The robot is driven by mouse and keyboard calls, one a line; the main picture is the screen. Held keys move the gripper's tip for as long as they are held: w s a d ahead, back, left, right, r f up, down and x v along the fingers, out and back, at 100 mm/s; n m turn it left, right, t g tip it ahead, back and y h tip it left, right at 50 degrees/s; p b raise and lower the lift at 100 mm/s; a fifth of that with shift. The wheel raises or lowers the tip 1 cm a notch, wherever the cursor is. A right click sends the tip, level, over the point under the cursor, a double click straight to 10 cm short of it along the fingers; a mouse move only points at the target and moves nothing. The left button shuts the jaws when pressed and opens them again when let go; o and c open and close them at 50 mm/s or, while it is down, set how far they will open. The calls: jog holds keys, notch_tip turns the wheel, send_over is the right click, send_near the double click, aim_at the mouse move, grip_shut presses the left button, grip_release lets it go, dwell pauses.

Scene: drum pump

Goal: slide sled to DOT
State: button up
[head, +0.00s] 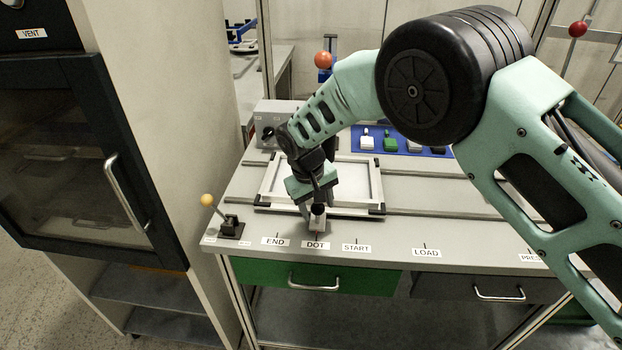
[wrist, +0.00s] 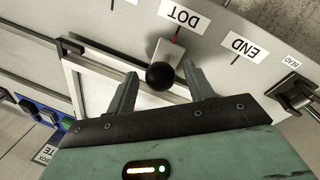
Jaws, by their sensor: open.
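The sled is a pale frame with black corners (head: 273,181) on the bench top; it also shows upside down in the wrist view (wrist: 90,88). A grey block (wrist: 166,51) with a round black knob (wrist: 160,76) is at its front edge. The block (head: 317,224) lies just behind the DOT label (head: 316,245), close to the red mark line in the wrist view. My gripper (wrist: 159,70) is open, with one finger on each side of the knob and visible gaps. In the head view my gripper (head: 317,203) hangs over the knob and partly hides it.
A lever with a yellow ball (head: 207,200) stands at the left bench corner. A blue panel with switches (head: 390,141) is behind the sled. A cabinet (head: 90,150) stands left.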

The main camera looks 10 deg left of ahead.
notch_tip(320, 180, up, 16)
jog(key=s+a+b, duration=0.1)
jog(key=a+b, duration=0.1)
jog(key=b, duration=0.1)
jog(key=shift+s+a, duration=0.3)
jog(key=shift+s, duration=0.05)
